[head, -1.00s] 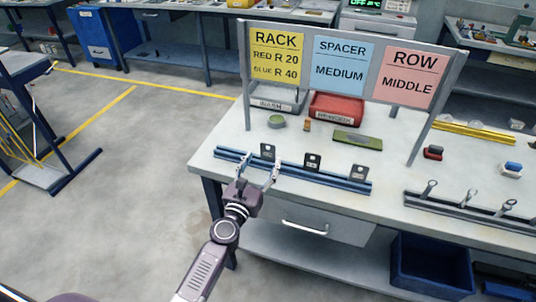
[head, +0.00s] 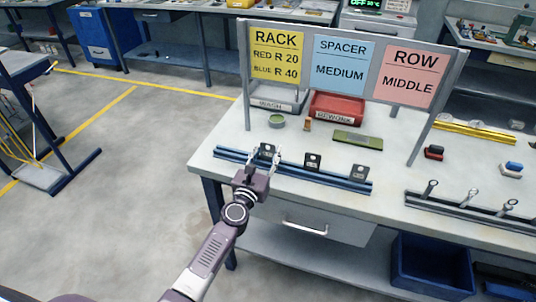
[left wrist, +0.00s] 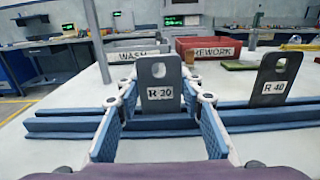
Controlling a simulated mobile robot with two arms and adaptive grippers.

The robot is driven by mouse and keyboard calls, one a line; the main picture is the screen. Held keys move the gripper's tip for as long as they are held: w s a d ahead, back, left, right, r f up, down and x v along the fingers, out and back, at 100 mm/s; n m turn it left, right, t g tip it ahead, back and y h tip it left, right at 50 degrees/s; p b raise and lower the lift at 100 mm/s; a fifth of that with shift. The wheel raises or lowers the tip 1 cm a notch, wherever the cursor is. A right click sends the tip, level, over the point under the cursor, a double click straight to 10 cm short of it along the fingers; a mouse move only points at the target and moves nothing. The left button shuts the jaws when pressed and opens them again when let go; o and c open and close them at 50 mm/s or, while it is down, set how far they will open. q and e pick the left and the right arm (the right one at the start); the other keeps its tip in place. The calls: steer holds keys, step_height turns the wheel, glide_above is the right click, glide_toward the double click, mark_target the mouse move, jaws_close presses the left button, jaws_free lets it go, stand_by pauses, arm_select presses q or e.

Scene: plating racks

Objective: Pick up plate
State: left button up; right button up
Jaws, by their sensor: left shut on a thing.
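The dark grey plate labelled R 20 (left wrist: 160,72) stands upright in a blue slotted rail (left wrist: 65,125), with a hole near its top. In the head view this plate (head: 267,150) is the leftmost of three on the rail. My left gripper (head: 267,159) has its fingers on both sides of it; in the left wrist view the gripper (left wrist: 159,98) is shut on the plate's side edges. The R 40 plate (left wrist: 278,72) stands to the right; it also shows in the head view (head: 312,160). A third plate (head: 360,172) stands farther right. My right gripper is not in view.
A sign board above the bench reads RACK RED R 20, BLUE R 40, SPACER MEDIUM, ROW MIDDLE. Behind the rail are a grey WASH tray (head: 270,104), a red REWORK tray (head: 335,116) and a green block (head: 357,138). A hook rail (head: 470,212) lies at right.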

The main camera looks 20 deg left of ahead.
arm_select(q)
steer(key=c, duration=0.4)
step_height(320, 180, up, 10)
steer(key=p, duration=0.9)
